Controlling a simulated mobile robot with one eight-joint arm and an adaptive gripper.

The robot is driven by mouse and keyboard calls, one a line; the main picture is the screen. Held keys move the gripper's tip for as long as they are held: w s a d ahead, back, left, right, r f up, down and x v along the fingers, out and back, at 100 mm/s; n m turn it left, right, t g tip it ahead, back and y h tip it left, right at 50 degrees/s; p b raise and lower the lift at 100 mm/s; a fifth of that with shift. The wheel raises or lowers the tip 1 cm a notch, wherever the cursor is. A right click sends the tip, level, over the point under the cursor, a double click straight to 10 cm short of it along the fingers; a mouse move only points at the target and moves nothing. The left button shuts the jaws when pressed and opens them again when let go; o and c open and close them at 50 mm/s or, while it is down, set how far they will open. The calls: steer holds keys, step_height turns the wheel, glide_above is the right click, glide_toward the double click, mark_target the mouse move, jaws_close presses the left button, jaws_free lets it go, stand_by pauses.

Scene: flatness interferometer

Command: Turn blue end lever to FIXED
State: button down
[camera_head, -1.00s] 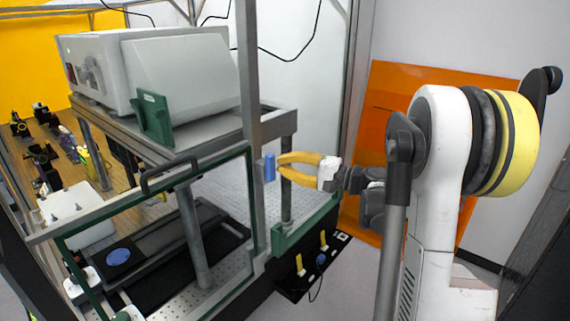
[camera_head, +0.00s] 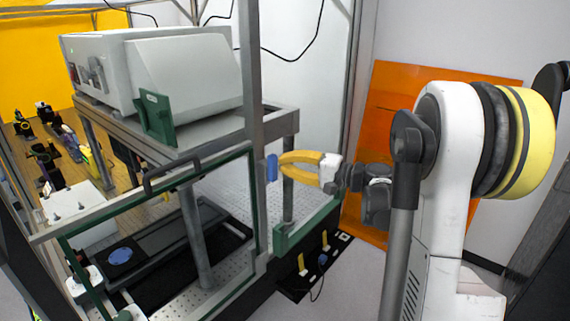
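The blue end lever (camera_head: 272,168) is a short upright blue piece at the metal post of the frame. My gripper (camera_head: 284,169) has yellow fingers and comes in from the right, level with the lever. The fingers are spread apart, with their tips just right of the lever. I cannot tell whether a fingertip touches it. No FIXED mark is legible.
A vertical metal post (camera_head: 256,120) stands beside the lever. A green-framed door with a dark handle (camera_head: 172,176) is to the left. A grey instrument box (camera_head: 185,75) sits on the shelf above. An orange panel (camera_head: 385,110) leans behind my arm.

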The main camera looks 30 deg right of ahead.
mark_target(276, 162)
steer(key=shift+a+r+n, duration=0.15)
steer(key=shift+a+n, duration=0.05)
steer(key=shift+n, duration=0.4)
steer(key=shift+s+a+r+n+g+h+p, duration=0.15)
steer(key=shift+a+n+h, duration=0.25)
steer(key=shift+n, duration=0.55)
steer(key=shift+s+a+r+n+g+h+p, duration=0.1)
steer(key=shift+s+a+r+n+h, duration=0.2)
steer(key=shift+n, duration=0.6)
steer(key=shift+s+a+r+n+g+h+p, duration=0.15)
steer(key=shift+a+n+h, duration=0.3)
steer(key=shift+n, duration=0.5)
steer(key=shift+s+a+f+n+h, duration=0.1)
steer(key=shift+a+n+h, duration=0.2)
steer(key=shift+n, duration=0.5)
steer(key=shift+s+a+f+n+h, duration=0.15)
steer(key=shift+a+n, duration=0.25)
steer(key=shift+n, duration=0.4)
steer(key=shift+a, duration=0.1)
steer(key=shift+a+f+n+h, duration=0.1)
steer(key=shift+a+n+h, duration=0.3)
steer(key=shift+n, duration=0.5)
steer(key=shift+s+f+b, duration=0.1)
steer(key=shift+b, duration=0.2)
steer(key=shift+a, duration=0.1)
